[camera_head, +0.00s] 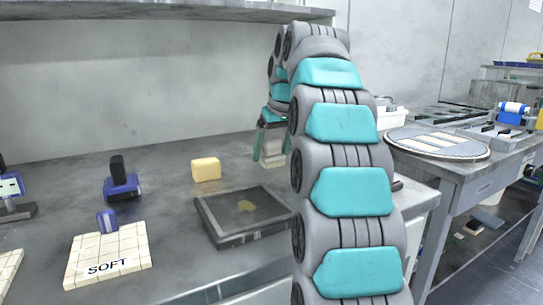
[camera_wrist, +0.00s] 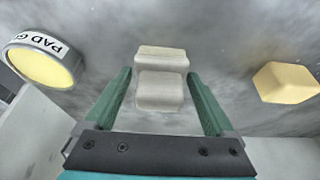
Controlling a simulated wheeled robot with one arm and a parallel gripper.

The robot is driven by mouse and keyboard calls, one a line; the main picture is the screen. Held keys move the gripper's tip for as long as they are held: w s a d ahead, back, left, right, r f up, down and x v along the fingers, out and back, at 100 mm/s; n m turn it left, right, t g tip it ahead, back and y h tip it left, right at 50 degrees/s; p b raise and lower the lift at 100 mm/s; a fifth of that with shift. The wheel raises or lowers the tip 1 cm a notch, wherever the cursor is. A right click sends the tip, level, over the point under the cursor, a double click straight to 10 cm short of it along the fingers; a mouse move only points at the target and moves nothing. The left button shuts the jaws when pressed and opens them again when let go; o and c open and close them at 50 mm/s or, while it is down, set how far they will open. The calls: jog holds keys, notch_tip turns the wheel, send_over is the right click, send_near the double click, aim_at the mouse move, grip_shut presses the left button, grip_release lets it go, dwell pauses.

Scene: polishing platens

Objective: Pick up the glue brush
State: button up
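A pale beige-grey blocky piece (camera_wrist: 160,92) with a stepped shape lies between my fingers in the wrist view; it is likely the glue brush, but I cannot tell for sure. It also shows in the head view (camera_head: 271,152), on the grey bench behind my arm. My gripper (camera_wrist: 160,74) is open around it, one green finger on each side, with narrow gaps. My gripper in the head view (camera_head: 272,140) points down at the bench. A round pot (camera_wrist: 42,65) with yellow contents and a label starting "PAD G" is at the wrist view's left.
A yellow block (camera_head: 206,169) and a dark square tray (camera_head: 243,214) are near my arm. A blue-black tool (camera_head: 121,182) and a tile marked "SOFT" (camera_head: 108,258) lie further left. A shelf (camera_head: 160,11) overhangs the bench.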

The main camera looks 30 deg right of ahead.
jog(key=c, duration=1.1)
